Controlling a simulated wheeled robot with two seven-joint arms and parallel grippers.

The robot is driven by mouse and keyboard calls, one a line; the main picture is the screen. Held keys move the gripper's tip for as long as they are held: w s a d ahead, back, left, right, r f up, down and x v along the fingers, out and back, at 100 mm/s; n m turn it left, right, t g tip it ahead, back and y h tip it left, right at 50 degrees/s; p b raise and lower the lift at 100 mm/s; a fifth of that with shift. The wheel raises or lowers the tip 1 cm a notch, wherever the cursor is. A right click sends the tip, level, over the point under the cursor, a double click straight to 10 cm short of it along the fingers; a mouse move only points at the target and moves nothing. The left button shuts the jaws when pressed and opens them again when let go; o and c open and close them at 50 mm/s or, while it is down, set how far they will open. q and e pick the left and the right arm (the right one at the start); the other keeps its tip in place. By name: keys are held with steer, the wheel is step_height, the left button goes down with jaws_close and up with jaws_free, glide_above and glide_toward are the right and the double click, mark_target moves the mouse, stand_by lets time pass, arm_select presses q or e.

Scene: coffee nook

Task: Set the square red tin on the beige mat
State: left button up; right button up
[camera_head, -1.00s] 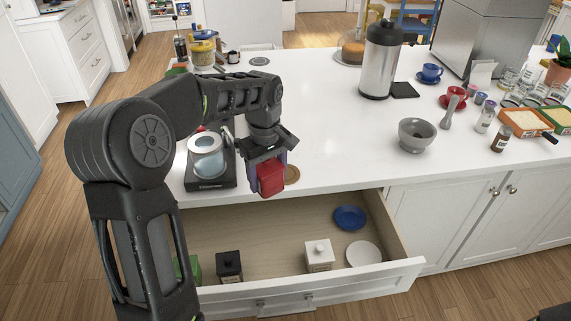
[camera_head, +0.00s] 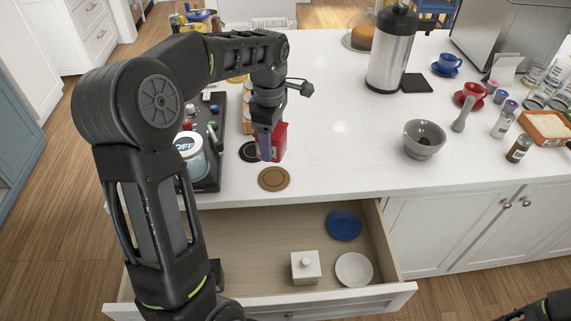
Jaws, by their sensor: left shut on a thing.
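The square red tin (camera_head: 280,142) is held upright in my left gripper (camera_head: 266,146), which points down and is shut on it. The tin is over the counter, just behind a round tan-brown mat (camera_head: 274,179), the closest thing to a beige mat in view. I cannot tell whether the tin's base touches the counter. The mat is bare and lies near the counter's front edge, above the open drawer.
A round black mat (camera_head: 249,152) lies left of the tin, beside a black scale or tray with a jar (camera_head: 188,146). A grey mortar (camera_head: 424,139) stands to the right. The open drawer (camera_head: 240,240) holds a white canister, a blue plate and a white plate. The middle counter is clear.

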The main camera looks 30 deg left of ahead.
arm_select(q)
steer(key=shift+w, duration=0.4)
steer(key=shift+s+r, duration=0.1)
steer(key=shift+s, duration=0.3)
glide_above(274, 178)
steer(key=shift+f, duration=2.6)
steer(key=shift+f+b, duration=0.3)
steer(key=shift+f, duration=2.15)
steer(key=shift+f, duration=0.2)
steer(key=o, duration=1.6)
